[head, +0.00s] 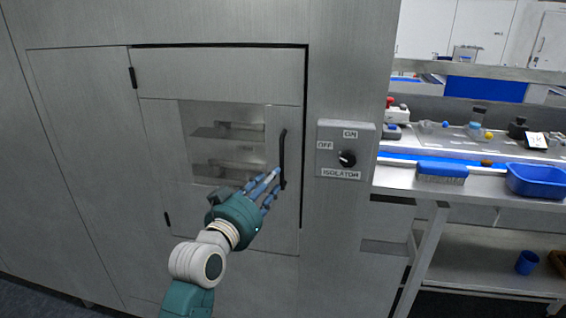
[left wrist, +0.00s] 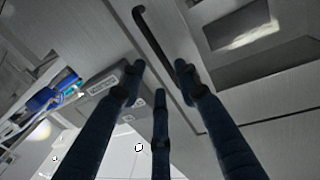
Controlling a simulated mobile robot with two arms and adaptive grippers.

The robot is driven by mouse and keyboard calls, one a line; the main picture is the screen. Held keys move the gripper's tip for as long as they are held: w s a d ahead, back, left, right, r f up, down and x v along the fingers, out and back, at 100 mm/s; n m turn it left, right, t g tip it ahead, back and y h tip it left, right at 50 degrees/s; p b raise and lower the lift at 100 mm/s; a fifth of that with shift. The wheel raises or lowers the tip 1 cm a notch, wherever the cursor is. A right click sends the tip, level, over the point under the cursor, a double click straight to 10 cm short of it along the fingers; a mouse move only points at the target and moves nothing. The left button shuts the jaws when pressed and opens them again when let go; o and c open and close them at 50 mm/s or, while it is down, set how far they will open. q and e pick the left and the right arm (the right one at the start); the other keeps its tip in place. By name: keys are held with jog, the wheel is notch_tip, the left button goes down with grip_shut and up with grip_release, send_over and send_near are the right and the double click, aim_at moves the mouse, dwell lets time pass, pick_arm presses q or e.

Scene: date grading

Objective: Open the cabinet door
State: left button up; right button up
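The cabinet door (head: 160,140) is a grey metal panel with a glass window (head: 225,115) and appears closed in its frame. Its black vertical bar handle (head: 283,150) is on the door's right side; hinges are on the left. My left gripper (head: 270,182) is at the lower end of the handle, fingers pointing at it. In the left wrist view the three dark blue fingers (left wrist: 160,75) are spread apart, and the handle (left wrist: 150,35) runs between the two outer ones. Whether any finger touches the handle is unclear. My right gripper is out of view.
An isolator switch box (head: 346,150) is fixed right of the door. Further right, a bench (head: 480,172) holds a blue bin (head: 538,180), a brush (head: 442,173) and lab items. A blue cup (head: 526,262) stands on its lower shelf.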

aim_at(283, 166)
pick_arm(q)
jog(key=p+x, duration=0.2)
jog(key=x, duration=0.7)
jog(key=shift+w+d+p, duration=0.15)
jog(key=shift+w+p, duration=0.1)
jog(key=shift+p, duration=0.05)
grip_shut()
